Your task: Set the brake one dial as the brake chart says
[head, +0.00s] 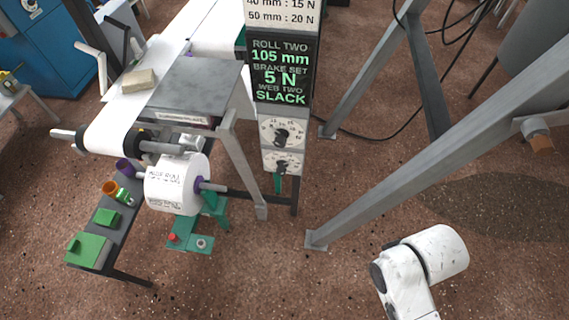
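A dark display (282,70) with green letters reads ROLL TWO 105 mm, BRAKE SET 5 N, WEB TWO SLACK. Above it, the white chart (283,13) shows "40 mm : 15 N" and "50 mm : 20 N"; its upper lines are cut off by the picture edge. Below the display are two dials with dark knobs, an upper dial (283,133) and a lower dial (281,163). Their labels and exact settings are too small to read, so I cannot tell which is brake one. My gripper is not in view; only a white part of my arm shows at the lower right.
A white paper roll (178,185) with a purple core sits on a shaft left of the dials. A grey-topped stand (198,85) is beside the panel. Slanted grey frame legs (440,140) stand to the right.

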